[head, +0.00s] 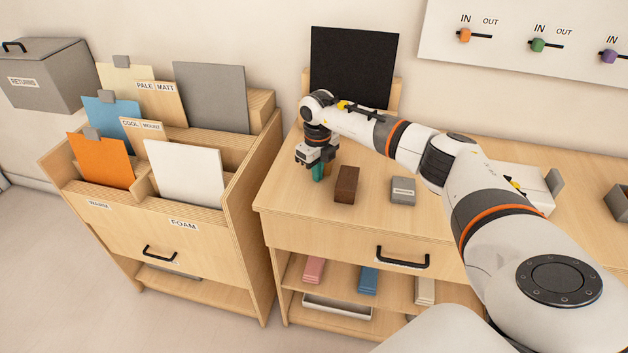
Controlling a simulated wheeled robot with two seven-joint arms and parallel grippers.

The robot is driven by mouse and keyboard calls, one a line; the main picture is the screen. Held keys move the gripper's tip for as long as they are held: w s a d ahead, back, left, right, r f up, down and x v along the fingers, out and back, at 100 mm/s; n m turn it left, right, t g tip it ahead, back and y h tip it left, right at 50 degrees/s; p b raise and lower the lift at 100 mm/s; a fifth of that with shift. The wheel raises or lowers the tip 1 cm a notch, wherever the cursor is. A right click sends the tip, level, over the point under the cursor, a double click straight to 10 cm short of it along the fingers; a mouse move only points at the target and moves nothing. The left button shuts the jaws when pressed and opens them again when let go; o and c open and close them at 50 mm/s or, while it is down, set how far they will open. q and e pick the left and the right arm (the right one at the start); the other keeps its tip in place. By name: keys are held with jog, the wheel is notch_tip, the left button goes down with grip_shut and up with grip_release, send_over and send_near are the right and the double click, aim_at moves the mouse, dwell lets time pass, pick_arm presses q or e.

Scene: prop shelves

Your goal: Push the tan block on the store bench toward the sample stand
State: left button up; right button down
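A dark brown block (346,185) stands upright on the wooden store bench (290,192), and I see no lighter tan block on the bench top. The sample stand (397,92) is at the back of the bench, a wooden frame holding a black panel (353,65). My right gripper (317,168) points down just left of the brown block, with a small gap showing. A teal piece shows at its fingertips; I cannot tell whether it is a held object or part of the fingers. My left gripper is out of view.
A grey labelled box (403,191) sits right of the brown block. A white device (530,185) lies farther right, partly behind my arm. A panel rack (240,205) stands left of the bench. Pink (314,270), blue (368,280) and cream (424,290) stacks lie on the shelf below.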

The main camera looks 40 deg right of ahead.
jog(key=shift+w+d+f+b, duration=0.15)
jog(key=shift+w+d+b, duration=0.45)
jog(key=shift+d+b, duration=0.3)
jog(key=shift+w+d+f+b, duration=0.15)
jog(key=shift+w+d+b, duration=0.45)
jog(key=shift+d+b, duration=0.3)
jog(key=shift+w+d+b, duration=0.6)
jog(key=shift+d+b, duration=0.1)
jog(key=shift+b, duration=0.45)
jog(key=shift+s+a+r+p, duration=0.1)
jog(key=shift+a+p, duration=0.05)
jog(key=shift+p, duration=0.45)
jog(key=shift+s+a+f+p, duration=0.15)
jog(key=shift+a+f+p, duration=0.2)
jog(key=shift+p, duration=0.2)
jog(key=shift+a+r+p, duration=0.2)
jog(key=shift+r+p, duration=0.4)
jog(key=shift+r, duration=0.3)
notch_tip(320, 180, up, 2)
jog(key=shift+d+r+p, duration=0.1)
jog(key=shift+p, duration=0.75)
jog(key=shift+d+r+p, duration=0.1)
jog(key=shift+r+p, duration=2)
jog(key=shift+r, duration=0.75)
jog(key=shift+f, duration=0.1)
